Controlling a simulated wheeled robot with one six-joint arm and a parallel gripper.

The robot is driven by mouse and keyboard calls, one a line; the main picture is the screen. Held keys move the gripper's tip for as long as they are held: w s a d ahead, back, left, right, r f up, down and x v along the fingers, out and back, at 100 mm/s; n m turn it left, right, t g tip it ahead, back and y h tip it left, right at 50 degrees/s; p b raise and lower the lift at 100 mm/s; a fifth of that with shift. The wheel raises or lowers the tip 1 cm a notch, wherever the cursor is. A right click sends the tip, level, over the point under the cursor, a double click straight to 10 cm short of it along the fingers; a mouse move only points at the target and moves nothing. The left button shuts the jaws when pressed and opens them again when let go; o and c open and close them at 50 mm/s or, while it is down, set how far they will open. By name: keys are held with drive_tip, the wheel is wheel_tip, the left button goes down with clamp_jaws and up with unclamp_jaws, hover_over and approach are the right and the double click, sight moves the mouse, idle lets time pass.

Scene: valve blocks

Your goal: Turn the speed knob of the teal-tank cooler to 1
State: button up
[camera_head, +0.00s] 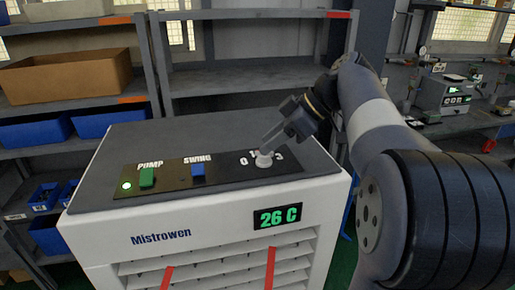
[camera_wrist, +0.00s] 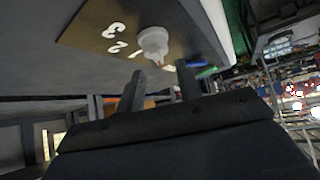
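The cooler (camera_head: 190,210) is a white cabinet with a dark grey top, marked Mistrowen; no teal tank shows in view. The white speed knob (camera_head: 263,160) sits on a dark panel at the right of its top, with printed numbers around it partly hidden by my gripper. In the wrist view the knob (camera_wrist: 153,42) lies just beyond my fingertips, with 1, 2 and 3 beside it. Which number it points to is unclear. My gripper (camera_head: 272,138) comes down at a slant from the right. Its fingers (camera_wrist: 160,68) are apart, with a gap between them and the knob not visibly clamped.
On the same top are a green PUMP switch (camera_head: 147,177) with a lit green lamp (camera_head: 126,185) and a blue SWING switch (camera_head: 198,172). The front display (camera_head: 277,217) reads 26 C. Shelves with a cardboard box (camera_head: 65,78) and blue bins stand behind.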

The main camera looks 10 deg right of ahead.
sight(257, 152)
drive_tip(key=shift+p+x, duration=0.3)
drive_tip(key=shift+x, duration=2)
drive_tip(key=shift+f, duration=0.15)
clamp_jaws()
